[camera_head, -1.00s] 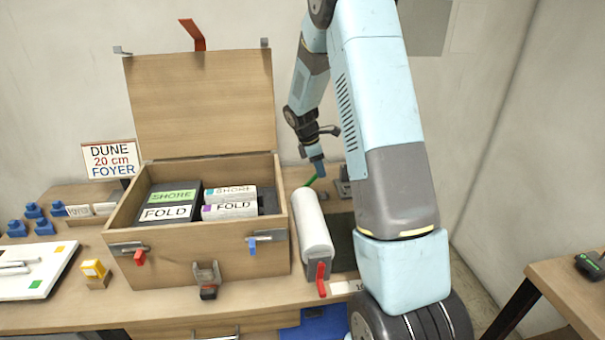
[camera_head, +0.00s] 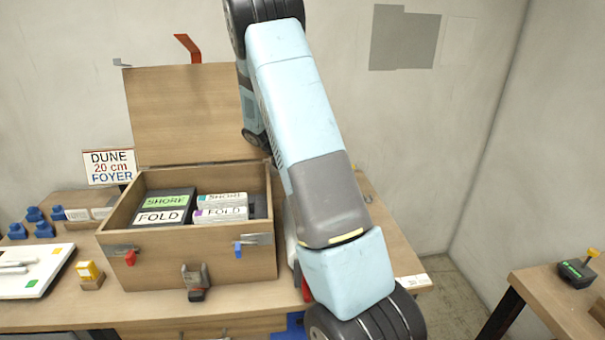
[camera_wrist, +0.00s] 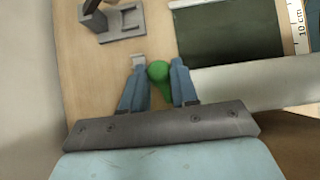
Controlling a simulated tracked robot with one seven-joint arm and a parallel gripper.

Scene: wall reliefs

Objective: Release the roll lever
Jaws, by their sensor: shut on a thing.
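In the wrist view, my gripper (camera_wrist: 159,72) is shut on a green rounded lever knob (camera_wrist: 157,71), with one blue-grey finger on each side of it. The knob sits close to the end of a white roll (camera_wrist: 255,82), which runs off to the right. In the head view, my arm hides the gripper, the green lever and most of the roll. Only a sliver of the roll (camera_head: 291,237) shows beside the wooden box. A red lever (camera_head: 304,284) shows partly at the near end of the roll.
The open wooden box (camera_head: 185,262) with labelled cases stands left of my arm. A grey bracket (camera_wrist: 118,22) stands on the table near the gripper. A dark green panel (camera_wrist: 225,28) lies beside the roll, next to a 10 cm scale (camera_wrist: 297,28). A second table (camera_head: 560,310) stands right.

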